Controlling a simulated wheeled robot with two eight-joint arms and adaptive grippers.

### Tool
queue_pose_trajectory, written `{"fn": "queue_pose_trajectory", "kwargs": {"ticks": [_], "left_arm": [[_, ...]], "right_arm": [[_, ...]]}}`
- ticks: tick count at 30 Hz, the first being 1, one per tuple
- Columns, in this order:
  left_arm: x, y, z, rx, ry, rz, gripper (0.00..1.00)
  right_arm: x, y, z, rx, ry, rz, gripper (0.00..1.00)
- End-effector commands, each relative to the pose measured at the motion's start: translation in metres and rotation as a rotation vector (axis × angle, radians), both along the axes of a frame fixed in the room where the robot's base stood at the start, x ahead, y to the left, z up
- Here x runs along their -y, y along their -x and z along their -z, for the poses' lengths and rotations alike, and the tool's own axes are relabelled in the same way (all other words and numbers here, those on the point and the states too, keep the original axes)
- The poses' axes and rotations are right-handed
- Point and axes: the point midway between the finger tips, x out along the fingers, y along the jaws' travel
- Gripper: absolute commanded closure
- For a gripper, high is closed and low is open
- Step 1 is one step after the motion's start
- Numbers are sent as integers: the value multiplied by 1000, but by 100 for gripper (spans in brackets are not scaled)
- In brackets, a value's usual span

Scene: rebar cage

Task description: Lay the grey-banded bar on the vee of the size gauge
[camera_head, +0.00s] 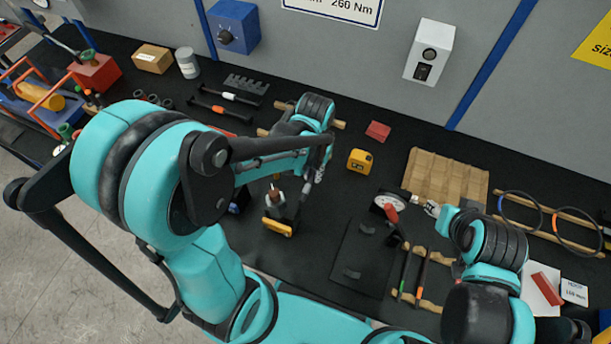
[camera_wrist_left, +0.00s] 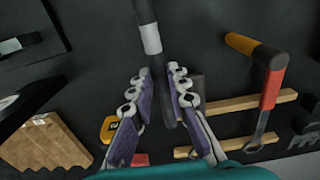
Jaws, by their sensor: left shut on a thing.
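The grey-banded bar (camera_wrist_left: 151,38) is dark with a pale grey band. In the left wrist view it runs from the top edge down between the fingers of my left gripper (camera_wrist_left: 160,105), which are shut on it. In the head view my left gripper (camera_head: 319,168) is above the middle of the bench; I cannot clearly make out the bar there. A round white dial (camera_head: 386,203) with a red part stands to the right and may belong to the size gauge; its vee is not clear. My right gripper (camera_head: 431,209) is just right of the dial, its jaws too small to judge.
A dark plate (camera_head: 360,258) lies in front of the dial. A yellow tape measure (camera_head: 360,161), a red block (camera_head: 378,131) and a ribbed wooden board (camera_head: 445,178) lie behind. Short bars (camera_head: 420,277) lie at front right.

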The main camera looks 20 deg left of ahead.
Motion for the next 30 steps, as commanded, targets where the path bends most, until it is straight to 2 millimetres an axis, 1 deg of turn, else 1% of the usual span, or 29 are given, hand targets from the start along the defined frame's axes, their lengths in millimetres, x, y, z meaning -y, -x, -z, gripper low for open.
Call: {"fn": "queue_pose_trajectory", "kwargs": {"ticks": [1, 3, 6, 10, 15, 17, 24, 28, 29, 30], "left_arm": [[-9, -4, 7, 0, 0, -5, 100], [-16, -8, 12, 0, 0, -3, 100], [-22, -10, 15, 0, 0, 0, 100], [-23, -11, 23, 0, 0, 2, 100], [-23, -11, 49, 0, 0, 1, 100], [-23, -11, 55, 0, 0, 1, 100], [-22, -10, 55, 0, 0, 1, 100], [-22, -10, 59, 0, 0, 1, 100], [-22, -10, 59, 0, 0, 1, 81], [-22, -10, 58, 0, 0, 1, 71]], "right_arm": [[0, 0, 4, 0, 0, 0, 60], [0, 0, 6, 0, 0, 0, 60], [0, 0, 7, 0, 0, 0, 60], [0, 0, 10, 0, 0, 0, 60], [0, 0, 22, 0, 0, 0, 60], [0, 0, 24, 0, 0, 0, 60], [0, 0, 22, 0, 0, 0, 60], [0, 0, 26, 0, 0, 0, 60], [0, 0, 26, 0, 0, 0, 60], [0, 0, 26, 0, 0, 0, 60]]}}
